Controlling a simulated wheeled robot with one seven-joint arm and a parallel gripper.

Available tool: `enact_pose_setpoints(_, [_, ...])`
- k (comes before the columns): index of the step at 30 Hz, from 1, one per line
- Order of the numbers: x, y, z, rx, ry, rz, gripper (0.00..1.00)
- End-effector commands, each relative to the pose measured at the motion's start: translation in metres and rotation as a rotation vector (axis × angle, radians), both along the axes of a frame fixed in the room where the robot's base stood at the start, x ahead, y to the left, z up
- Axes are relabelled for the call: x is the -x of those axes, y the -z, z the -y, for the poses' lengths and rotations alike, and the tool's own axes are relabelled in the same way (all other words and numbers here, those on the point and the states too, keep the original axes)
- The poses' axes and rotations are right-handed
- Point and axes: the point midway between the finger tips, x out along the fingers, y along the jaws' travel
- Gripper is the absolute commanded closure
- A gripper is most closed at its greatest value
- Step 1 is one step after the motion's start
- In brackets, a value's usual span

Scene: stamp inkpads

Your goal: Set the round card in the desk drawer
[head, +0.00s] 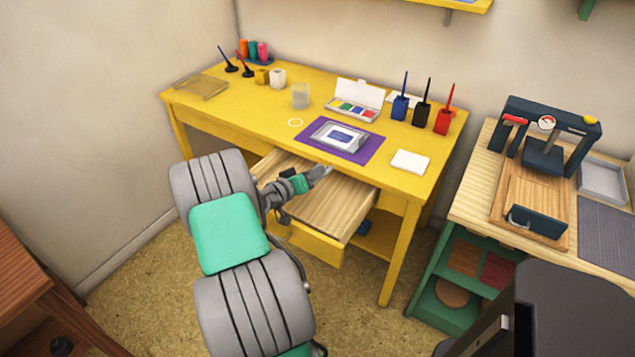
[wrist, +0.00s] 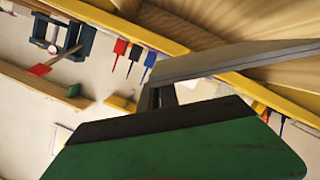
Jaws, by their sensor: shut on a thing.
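The desk drawer (head: 345,205) is pulled open under the yellow desk, and its wooden inside looks empty where I can see it. My gripper (head: 326,170) is over the drawer's back part, close to the desk's front edge. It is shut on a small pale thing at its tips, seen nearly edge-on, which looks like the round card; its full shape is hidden. In the wrist view my gripper (wrist: 165,95) shows large, with the drawer's wood behind it at upper right.
A press (head: 545,150) stands on the right bench. A round brown disc (head: 452,292) lies on its green shelf.

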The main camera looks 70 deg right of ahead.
Motion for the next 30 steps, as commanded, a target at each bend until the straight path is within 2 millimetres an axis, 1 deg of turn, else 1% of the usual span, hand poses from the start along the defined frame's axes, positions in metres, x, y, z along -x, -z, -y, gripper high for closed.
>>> enact_pose_setpoints(2, [0.007,0.012,0.007,-0.001,0.004,-0.002,1.0])
enact_pose_setpoints(3, [0.005,0.022,0.006,-0.004,0.001,-0.004,1.0])
enact_pose_setpoints(6, [0.004,0.036,0.006,-0.002,-0.001,-0.001,1.0])
enact_pose_setpoints(8, [0.004,0.039,0.006,0.0,0.0,-0.001,1.0])
enact_pose_setpoints(14, [0.004,0.039,0.006,0.0,0.0,0.0,1.0])
enact_pose_setpoints(18, [0.004,0.043,0.006,0.0,0.0,0.0,1.0])
enact_pose_setpoints(19, [0.004,0.043,0.006,0.0,0.0,0.0,0.94])
enact_pose_setpoints(26, [0.004,0.042,0.006,0.0,0.0,0.0,0.75])
enact_pose_setpoints(27, [0.004,0.042,0.006,0.0,0.0,0.0,0.73])
enact_pose_setpoints(30, [0.004,0.042,0.006,0.0,0.0,0.0,0.73])
